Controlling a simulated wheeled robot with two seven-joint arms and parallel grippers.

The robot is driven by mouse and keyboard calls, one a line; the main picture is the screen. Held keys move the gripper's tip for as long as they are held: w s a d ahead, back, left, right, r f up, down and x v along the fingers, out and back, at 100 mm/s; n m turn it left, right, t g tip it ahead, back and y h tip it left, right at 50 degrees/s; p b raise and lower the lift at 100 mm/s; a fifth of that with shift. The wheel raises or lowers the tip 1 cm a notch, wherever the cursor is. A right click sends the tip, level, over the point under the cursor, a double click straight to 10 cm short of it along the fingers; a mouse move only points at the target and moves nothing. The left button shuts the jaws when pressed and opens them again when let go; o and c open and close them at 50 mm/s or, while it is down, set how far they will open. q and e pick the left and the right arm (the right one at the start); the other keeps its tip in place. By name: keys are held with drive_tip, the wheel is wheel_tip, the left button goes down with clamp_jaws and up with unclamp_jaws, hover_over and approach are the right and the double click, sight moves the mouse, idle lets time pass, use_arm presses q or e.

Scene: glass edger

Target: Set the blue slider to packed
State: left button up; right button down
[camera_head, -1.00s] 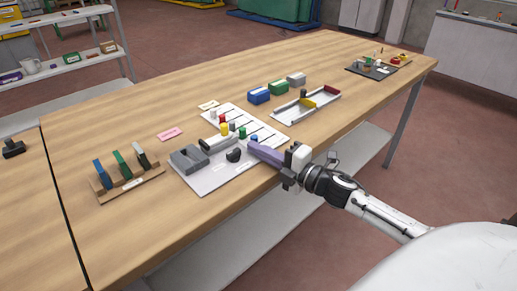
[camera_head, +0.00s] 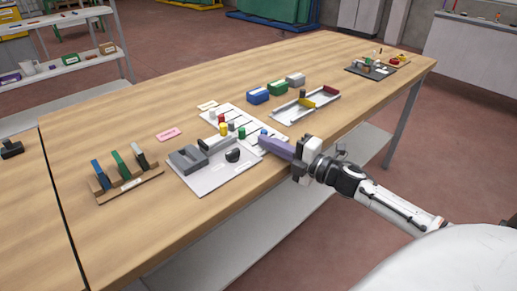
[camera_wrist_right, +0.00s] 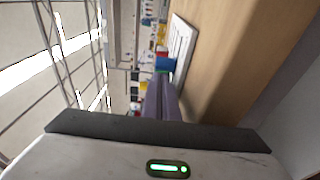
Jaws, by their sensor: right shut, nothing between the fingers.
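The blue slider (camera_head: 264,132) is a small blue knob on the white slotted board (camera_head: 262,124), in the row nearest the front edge of the table. It also shows in the right wrist view (camera_wrist_right: 165,63), just past my fingertips. My right gripper (camera_head: 263,142) has purple fingers that are shut and empty. They reach over the board from the front right, with the tips close beside the blue slider. I cannot tell if they touch it. Labels on the board are too small to read. My left gripper is not in view.
Green (camera_head: 242,132), yellow (camera_head: 223,129) and red (camera_head: 221,118) knobs stand on the board to the left. A grey panel (camera_head: 205,181) with a dark knob lies at front left. A divided tray (camera_head: 288,117) and coloured boxes (camera_head: 278,88) stand behind. The table's front right is clear.

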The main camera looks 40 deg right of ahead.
sight(261, 158)
drive_tip(key=shift+s+a+r+p, duration=0.1)
drive_tip(key=shift+s+a+p, duration=0.05)
drive_tip(key=shift+a+p, duration=0.3)
drive_tip(key=a, duration=0.1)
drive_tip(key=s+a+p, duration=0.1)
drive_tip(key=a, duration=0.1)
drive_tip(key=shift+s+r, duration=0.15)
drive_tip(key=shift+s, duration=0.05)
drive_tip(key=v, duration=1)
drive_tip(key=shift+s+d+f, duration=0.1)
drive_tip(key=shift+d+f, duration=0.05)
drive_tip(key=shift+f, duration=0.15)
